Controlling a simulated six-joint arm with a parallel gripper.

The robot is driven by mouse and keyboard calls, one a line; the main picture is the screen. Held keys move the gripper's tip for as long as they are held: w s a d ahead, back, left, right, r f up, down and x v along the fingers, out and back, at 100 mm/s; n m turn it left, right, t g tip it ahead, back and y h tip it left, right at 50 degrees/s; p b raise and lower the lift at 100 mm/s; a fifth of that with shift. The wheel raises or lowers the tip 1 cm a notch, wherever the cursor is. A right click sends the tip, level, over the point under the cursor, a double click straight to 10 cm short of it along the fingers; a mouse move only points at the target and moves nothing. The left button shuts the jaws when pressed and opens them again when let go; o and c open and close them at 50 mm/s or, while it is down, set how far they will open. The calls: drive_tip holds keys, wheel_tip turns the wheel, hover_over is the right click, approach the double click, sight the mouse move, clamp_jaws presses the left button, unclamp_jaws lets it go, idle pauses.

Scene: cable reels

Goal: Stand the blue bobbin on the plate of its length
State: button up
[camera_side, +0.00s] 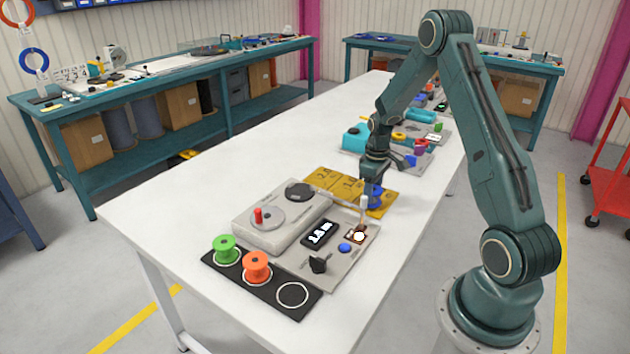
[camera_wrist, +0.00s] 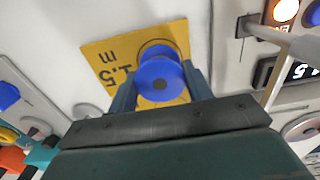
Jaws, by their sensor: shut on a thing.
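The blue bobbin (camera_side: 375,198) is held upright between the fingers of my gripper (camera_side: 371,190), over the right end of the row of yellow plates (camera_side: 347,187). In the wrist view my gripper (camera_wrist: 161,88) is shut on the blue bobbin (camera_wrist: 158,72). The yellow plate marked 1.5 m (camera_wrist: 106,62) lies under it. The bobbin is over the plate's unlettered side, and I cannot tell whether its lower flange touches the plate. The black display (camera_side: 320,234) on the grey machine appears to read 1.5 m.
A green bobbin (camera_side: 226,248) and an orange bobbin (camera_side: 256,266) stand on the black tray (camera_side: 262,290), beside an empty ring. The grey machine (camera_side: 285,215) has a red peg, a knob and a lit lamp. Coloured items lie behind my gripper. The table's left side is clear.

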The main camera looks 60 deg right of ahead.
drive_tip(key=shift+f, duration=0.15)
drive_tip(key=shift+f, duration=0.15)
drive_tip(key=o, duration=1)
drive_tip(key=shift+o, duration=0.2)
drive_tip(key=shift+r, duration=4)
